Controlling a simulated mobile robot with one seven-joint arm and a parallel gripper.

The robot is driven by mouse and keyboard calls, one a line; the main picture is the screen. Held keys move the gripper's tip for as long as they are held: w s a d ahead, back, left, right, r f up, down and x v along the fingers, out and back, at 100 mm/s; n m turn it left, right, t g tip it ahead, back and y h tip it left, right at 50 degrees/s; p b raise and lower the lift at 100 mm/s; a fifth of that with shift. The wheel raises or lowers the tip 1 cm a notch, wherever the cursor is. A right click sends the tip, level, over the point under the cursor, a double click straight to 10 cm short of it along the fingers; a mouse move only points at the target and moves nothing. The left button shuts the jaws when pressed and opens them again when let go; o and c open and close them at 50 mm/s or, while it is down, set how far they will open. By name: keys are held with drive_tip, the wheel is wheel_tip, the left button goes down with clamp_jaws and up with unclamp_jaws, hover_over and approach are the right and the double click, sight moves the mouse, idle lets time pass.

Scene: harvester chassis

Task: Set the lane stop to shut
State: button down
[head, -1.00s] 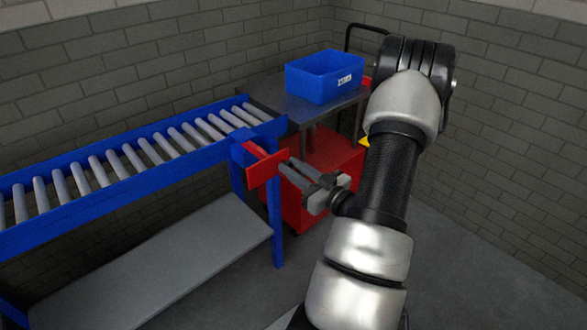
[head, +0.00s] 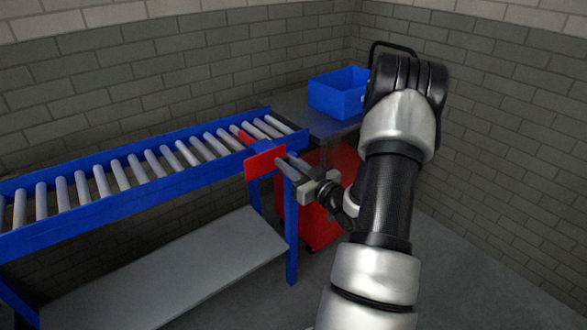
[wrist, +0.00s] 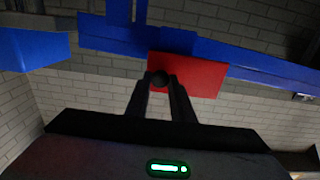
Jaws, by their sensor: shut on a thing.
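The lane stop is a red plate (head: 265,163) on the near side of the roller conveyor, close to its right end. A red piece (head: 245,138) shows among the rollers, beyond the blue side rail. My gripper (head: 283,166) reaches the plate from the right.
The roller conveyor (head: 150,165) has blue rails and legs, with a grey shelf (head: 180,275) below. A blue bin (head: 338,95) stands on a grey-topped cart with a red body at the conveyor's right end. The rollers carry no goods.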

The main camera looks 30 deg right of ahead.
drive_tip(key=shift+f, duration=0.1)
drive_tip(key=c, duration=1.6)
unclamp_jaws()
drive_tip(key=shift+s, duration=0.1)
drive_tip(key=s, duration=0.5)
drive_tip(key=s+d+p, duration=0.1)
drive_tip(key=s, duration=0.5)
drive_tip(key=s+p, duration=0.1)
drive_tip(key=s, duration=0.5)
drive_tip(key=shift+s+d, duration=0.15)
drive_tip(key=shift+d, duration=0.05)
